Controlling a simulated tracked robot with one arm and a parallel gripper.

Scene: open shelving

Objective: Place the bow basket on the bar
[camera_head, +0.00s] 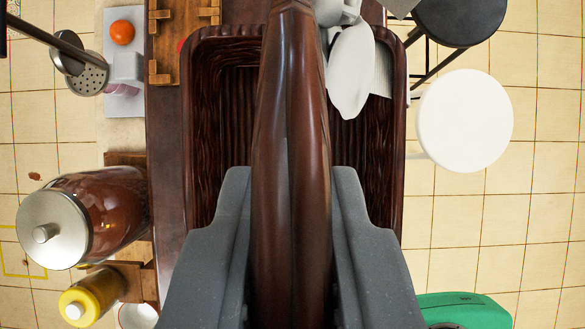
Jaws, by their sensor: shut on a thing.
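The bow basket (197,130) is dark brown, with a ribbed inside and a thick, glossy handle (290,150) arching up toward the camera. My gripper (292,225) is shut on the handle, with one grey finger on each side. The basket hangs below my gripper, seen from above. The handle and fingers hide its middle and near part. A dark brown wooden surface (165,215), which looks like the bar, shows along the basket's left side. I cannot tell whether the basket touches it.
White objects (350,75) overlap the basket's far right part; I cannot tell whether they are inside it. Left are a brown jar (105,210), a yellow bottle (92,297), a wooden rack (183,40) and an orange fruit (122,32). Right are a white round stool (465,120) and a black one (460,18).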

